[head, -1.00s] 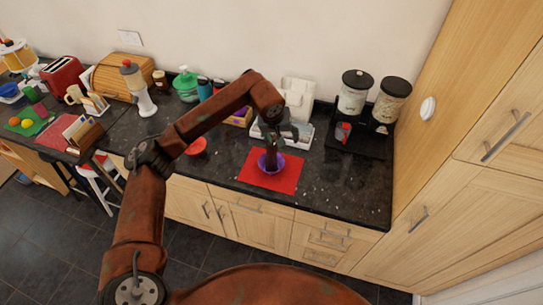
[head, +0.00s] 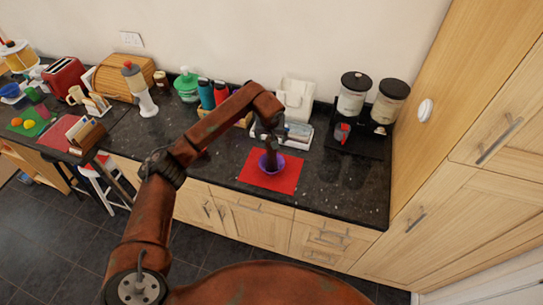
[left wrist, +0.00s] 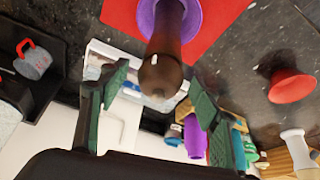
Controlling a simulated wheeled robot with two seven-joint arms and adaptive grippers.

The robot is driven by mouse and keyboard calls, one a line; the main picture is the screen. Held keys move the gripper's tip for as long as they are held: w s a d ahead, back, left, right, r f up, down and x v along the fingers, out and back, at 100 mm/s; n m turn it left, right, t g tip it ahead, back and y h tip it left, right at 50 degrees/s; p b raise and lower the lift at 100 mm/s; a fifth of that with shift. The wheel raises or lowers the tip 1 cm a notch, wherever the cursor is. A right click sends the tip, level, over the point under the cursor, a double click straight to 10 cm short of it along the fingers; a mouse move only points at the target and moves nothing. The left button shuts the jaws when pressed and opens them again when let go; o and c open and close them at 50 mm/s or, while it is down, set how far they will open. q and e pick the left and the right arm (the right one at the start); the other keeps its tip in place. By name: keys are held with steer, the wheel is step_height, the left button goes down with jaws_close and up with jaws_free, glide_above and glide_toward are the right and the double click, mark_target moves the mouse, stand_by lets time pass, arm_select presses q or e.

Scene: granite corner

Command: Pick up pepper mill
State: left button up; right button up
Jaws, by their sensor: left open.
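The pepper mill (head: 271,159) is dark brown and stands upright in a purple bowl (head: 279,164) on a red mat (head: 254,174). In the left wrist view the mill (left wrist: 164,45) shows its rounded top toward the camera, with the purple bowl (left wrist: 190,16) behind it. My left gripper (head: 268,134) is open, close above the mill. In the left wrist view its two green-padded fingers (left wrist: 160,84) are apart, with the mill's top showing between and just beyond them. I cannot tell whether they touch it. My right gripper is not in view.
Two dispensers (head: 355,92) stand on a black tray at the right. Bottles (head: 206,93) and a white box (head: 296,98) stand behind the mat. A red bowl (left wrist: 290,86) shows in the left wrist view. The dark counter (head: 335,190) right of the mat is clear.

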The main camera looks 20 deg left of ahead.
arm_select(q)
steer(key=shift+c, duration=0.7)
jaws_close()
